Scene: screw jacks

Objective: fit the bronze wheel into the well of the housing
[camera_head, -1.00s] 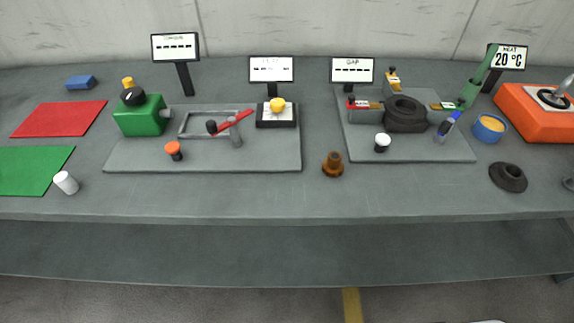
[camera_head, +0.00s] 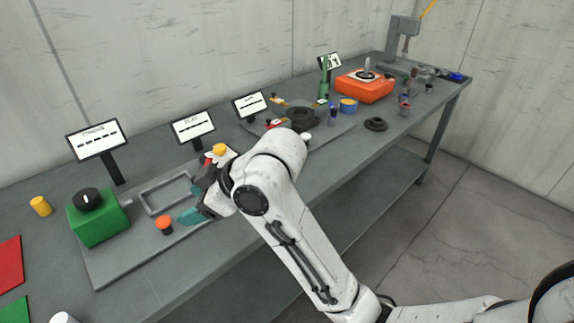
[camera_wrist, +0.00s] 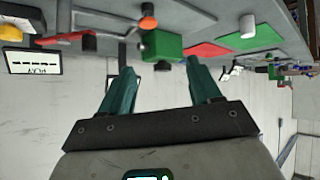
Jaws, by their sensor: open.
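The bronze wheel does not show in either current view; my arm covers part of the bench's front in the head view. A dark round body with a central opening, which appears to be the housing (camera_head: 302,118), stands on the far grey plate. My white arm passes in front of that plate's near part. My gripper (camera_head: 190,193), with teal fingers, is over the nearer grey plate, left of the housing. In the wrist view my gripper (camera_wrist: 160,70) has its fingers apart, with nothing between the tips.
A green box with a black knob (camera_head: 98,218), an orange button (camera_head: 164,225) and a grey frame (camera_head: 168,192) are near my gripper. Signs on posts stand behind. A dark flanged ring (camera_head: 376,124), blue cup (camera_head: 348,105) and orange unit (camera_head: 364,87) are farther right.

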